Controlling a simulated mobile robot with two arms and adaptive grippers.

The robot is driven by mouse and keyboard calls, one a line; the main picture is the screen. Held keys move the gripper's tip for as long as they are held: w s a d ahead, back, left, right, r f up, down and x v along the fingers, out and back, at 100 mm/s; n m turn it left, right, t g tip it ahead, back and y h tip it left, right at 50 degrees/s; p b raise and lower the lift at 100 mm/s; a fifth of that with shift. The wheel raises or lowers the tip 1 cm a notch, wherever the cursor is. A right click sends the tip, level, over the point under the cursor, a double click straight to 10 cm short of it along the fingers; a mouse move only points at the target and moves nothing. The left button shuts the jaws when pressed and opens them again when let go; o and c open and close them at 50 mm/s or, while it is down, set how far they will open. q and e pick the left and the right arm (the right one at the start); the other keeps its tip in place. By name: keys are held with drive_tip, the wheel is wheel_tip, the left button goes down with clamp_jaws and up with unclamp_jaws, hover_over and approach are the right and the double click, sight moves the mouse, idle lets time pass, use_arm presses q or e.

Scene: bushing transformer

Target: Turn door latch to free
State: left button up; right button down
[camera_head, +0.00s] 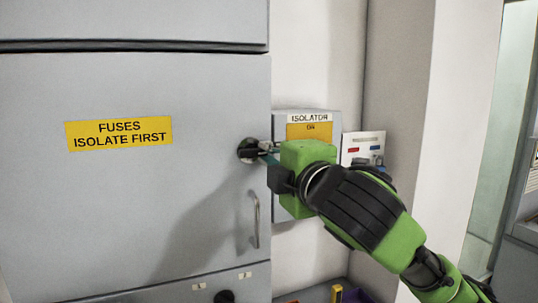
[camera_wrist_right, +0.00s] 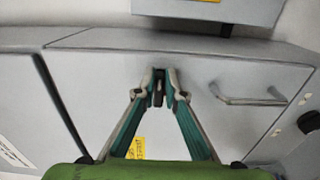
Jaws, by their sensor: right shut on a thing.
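The grey cabinet door (camera_head: 150,205) is closed and carries a yellow "FUSES ISOLATE FIRST" label (camera_head: 119,134). The black round door latch (camera_head: 246,150) sits near the door's right edge, above the metal pull handle (camera_head: 256,220). In the right wrist view the two teal fingers (camera_wrist_right: 159,85) close on the dark latch knob (camera_wrist_right: 158,97). The latch's exact angle is hard to tell. My left gripper is not in view.
An isolator box (camera_head: 306,120) with a yellow label is on the wall right of the door, partly behind my right arm. A small panel (camera_head: 363,143) with red and blue marks is beside it. A black knob (camera_head: 224,297) is on the panel below the door.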

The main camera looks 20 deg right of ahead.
drive_tip(key=c, duration=2.1)
unclamp_jaws()
drive_tip(key=s, duration=0.7)
drive_tip(key=shift+s+d, duration=0.2)
